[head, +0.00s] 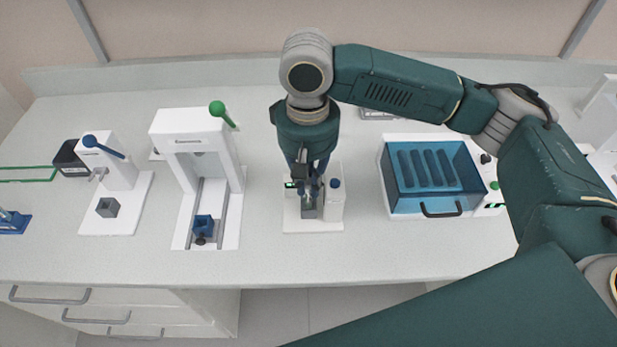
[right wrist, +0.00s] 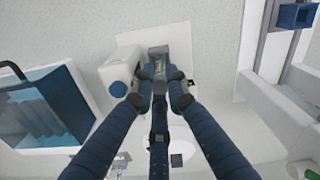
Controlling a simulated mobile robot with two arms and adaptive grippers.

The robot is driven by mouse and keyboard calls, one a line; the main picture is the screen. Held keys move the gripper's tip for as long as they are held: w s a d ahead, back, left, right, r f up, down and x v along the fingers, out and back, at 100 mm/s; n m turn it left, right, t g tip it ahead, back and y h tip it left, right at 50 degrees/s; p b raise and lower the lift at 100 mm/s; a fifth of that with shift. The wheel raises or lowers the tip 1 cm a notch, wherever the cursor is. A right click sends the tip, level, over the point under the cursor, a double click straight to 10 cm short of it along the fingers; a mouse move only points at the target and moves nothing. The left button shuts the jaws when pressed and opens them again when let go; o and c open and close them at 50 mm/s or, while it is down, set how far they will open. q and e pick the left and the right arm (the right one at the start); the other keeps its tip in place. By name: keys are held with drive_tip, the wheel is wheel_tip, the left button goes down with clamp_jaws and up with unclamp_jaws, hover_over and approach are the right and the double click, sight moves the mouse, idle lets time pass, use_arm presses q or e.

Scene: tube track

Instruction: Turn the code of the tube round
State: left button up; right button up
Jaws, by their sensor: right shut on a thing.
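My right gripper (head: 309,187) points down over the small white station (head: 325,226) in the middle of the bench. Its fingers are shut on the tube, which stands at the grey holder (head: 309,212) of that station. In the right wrist view, my right gripper (right wrist: 160,84) closes around the tube (right wrist: 159,69), of which only a small, partly greenish bit shows between the fingertips. I cannot make out the code or which way it faces. A white upright unit with a blue knob (head: 335,184) stands right beside the fingers. My left gripper is not in view.
A blue-lidded box (head: 431,180) with a black handle stands to the right. A white press with a green-knobbed lever (head: 217,109) and a blue holder (head: 203,226) stands to the left. Further left is a station with a blue lever (head: 90,141). The bench front is clear.

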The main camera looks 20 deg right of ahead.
drive_tip(key=shift+r+n+p, duration=0.15)
drive_tip(key=shift+n+p, duration=1.9)
drive_tip(key=shift+n, duration=0.75)
drive_tip(key=n+p, duration=0.3)
drive_tip(key=n, duration=0.1)
drive_tip(key=shift+d+n, duration=0.1)
drive_tip(key=shift+n, duration=0.7)
drive_tip(key=shift+p, duration=0.55)
drive_tip(key=shift+f, duration=0.25)
